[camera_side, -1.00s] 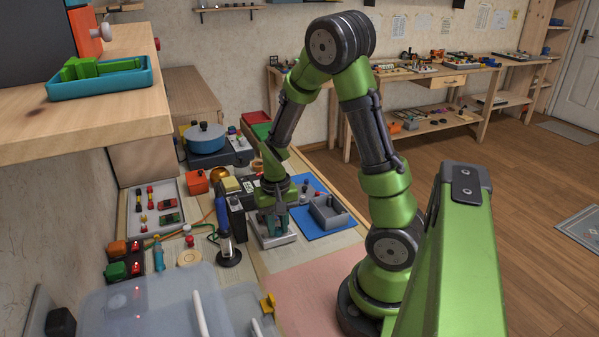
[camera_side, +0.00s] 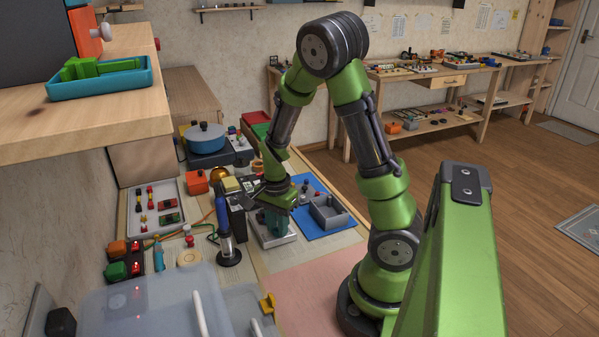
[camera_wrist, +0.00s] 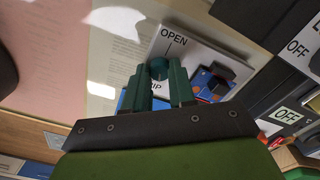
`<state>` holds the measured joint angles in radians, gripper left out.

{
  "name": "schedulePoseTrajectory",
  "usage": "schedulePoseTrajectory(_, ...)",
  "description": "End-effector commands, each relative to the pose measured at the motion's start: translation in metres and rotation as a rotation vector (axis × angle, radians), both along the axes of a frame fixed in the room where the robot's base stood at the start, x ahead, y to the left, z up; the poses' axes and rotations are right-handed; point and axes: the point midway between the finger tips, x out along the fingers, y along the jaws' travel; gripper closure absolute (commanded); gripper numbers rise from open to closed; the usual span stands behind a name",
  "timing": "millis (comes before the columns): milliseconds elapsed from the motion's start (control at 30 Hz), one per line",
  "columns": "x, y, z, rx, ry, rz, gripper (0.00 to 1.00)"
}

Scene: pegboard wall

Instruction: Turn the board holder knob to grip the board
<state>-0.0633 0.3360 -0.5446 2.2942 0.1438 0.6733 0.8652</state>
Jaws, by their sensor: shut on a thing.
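The board holder is a pale plate (camera_wrist: 199,52) printed OPEN, with a partly hidden second label ending in "IP", in the wrist view. In the side view its light base (camera_side: 287,238) lies on the bench under my gripper. My gripper (camera_wrist: 160,72) points down at the plate with its teal fingers on both sides of the round teal knob (camera_wrist: 158,67), shut on it. The fingers hide much of the knob. A blue part (camera_wrist: 222,74) with dark and orange details sits on the plate, right of the fingers. In the side view my gripper (camera_side: 275,222) covers the knob.
A blue mat (camera_side: 338,228) with a grey open box (camera_side: 329,212) lies just right of the holder. A dark stand with a blue-handled tool (camera_side: 226,235) and black boxes marked OFF (camera_wrist: 288,115) stand close by. A pink mat (camera_side: 310,285) leaves clear room in front.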

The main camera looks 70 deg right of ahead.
Motion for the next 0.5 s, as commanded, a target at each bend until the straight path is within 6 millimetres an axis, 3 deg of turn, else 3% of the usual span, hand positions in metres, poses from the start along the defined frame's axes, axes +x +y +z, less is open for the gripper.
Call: schedulePoseTrajectory(500,-0.0001,0.0005,0.0005,0.002,0.000,-0.221,1.00)
